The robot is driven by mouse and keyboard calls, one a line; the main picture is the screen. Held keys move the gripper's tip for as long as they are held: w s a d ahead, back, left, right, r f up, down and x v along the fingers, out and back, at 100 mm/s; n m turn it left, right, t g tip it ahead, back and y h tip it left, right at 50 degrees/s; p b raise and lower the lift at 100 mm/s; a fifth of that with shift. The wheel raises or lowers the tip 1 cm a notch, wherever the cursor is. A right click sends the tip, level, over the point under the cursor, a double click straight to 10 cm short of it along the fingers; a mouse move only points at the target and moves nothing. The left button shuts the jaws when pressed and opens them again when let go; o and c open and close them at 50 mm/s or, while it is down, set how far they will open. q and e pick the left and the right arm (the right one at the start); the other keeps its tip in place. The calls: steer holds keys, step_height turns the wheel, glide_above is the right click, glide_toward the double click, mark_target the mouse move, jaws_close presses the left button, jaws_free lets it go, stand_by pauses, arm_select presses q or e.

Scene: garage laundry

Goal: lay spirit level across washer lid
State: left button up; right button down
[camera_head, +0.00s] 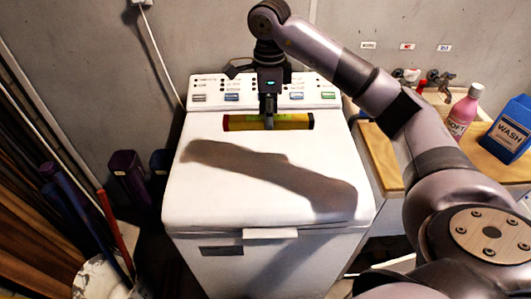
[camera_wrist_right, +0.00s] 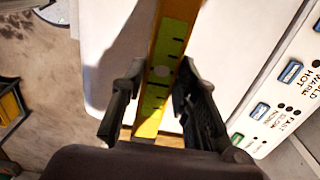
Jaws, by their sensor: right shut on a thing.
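In the right wrist view, the fingers of my right gripper (camera_wrist_right: 157,95) stand on either side of the yellow level (camera_wrist_right: 176,35), which has a green section with black marks. Whether the level touches the lid is not clear. My left gripper is not in view.
The washer's control panel (camera_head: 210,92) rises behind the lid. On the right, a wooden counter (camera_head: 381,160) holds a pink bottle (camera_head: 462,112) and a blue wash box (camera_head: 508,130). Long items lean at the left. The front of the lid is bare, with my arm's shadow across it.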

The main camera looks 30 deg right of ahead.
step_height(320, 180, down, 8)
steer(key=shift+a+f+p, duration=0.15)
steer(key=shift+f+p, duration=0.1)
steer(key=shift+p, duration=0.2)
step_height(320, 180, down, 4)
steer(key=shift+f+p, duration=0.15)
steer(key=shift+p, duration=0.35)
steer(key=shift+f, duration=0.3)
steer(key=c, duration=1.2)
jaws_free()
steer(key=shift+c, duration=0.2)
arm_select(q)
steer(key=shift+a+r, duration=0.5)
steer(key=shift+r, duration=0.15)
arm_select(e)
steer(key=shift+r, duration=0.1)
steer(key=shift+w+r, duration=0.1)
steer(key=shift+r, duration=0.1)
step_height(320, 180, up, 11)
steer(key=shift+f+b, duration=0.1)
steer(key=shift+b, duration=1.1)
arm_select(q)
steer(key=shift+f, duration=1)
arm_select(e)
steer(key=shift+r, duration=0.5)
